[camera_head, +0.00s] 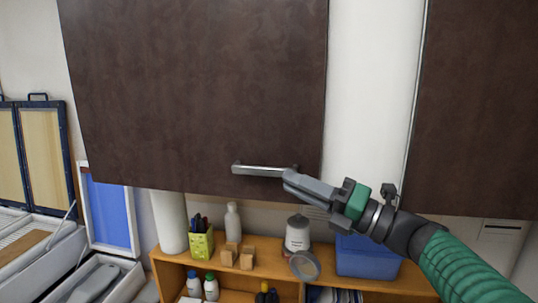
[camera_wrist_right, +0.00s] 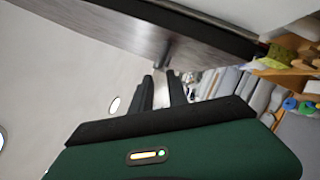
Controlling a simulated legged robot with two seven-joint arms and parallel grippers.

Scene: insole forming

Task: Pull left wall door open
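The left wall door (camera_head: 200,85) is a dark brown panel high on the wall in the head view. A grey metal bar handle (camera_head: 262,170) runs level near its lower right edge. My right gripper (camera_head: 290,178) is at the right end of this handle, coming from the lower right. In the right wrist view, the two dark fingers (camera_wrist_right: 160,75) stand apart with a narrow gap between them. The handle's end (camera_wrist_right: 164,55) shows just beyond or between the fingertips; contact is unclear. My left gripper is in neither view.
A second dark door (camera_head: 480,110) hangs on the right, past a pale wall strip. Below stands a wooden shelf (camera_head: 235,268) with bottles, a green pen holder (camera_head: 201,244), wooden blocks and a blue bin (camera_head: 367,258). Framed screens stand at the far left.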

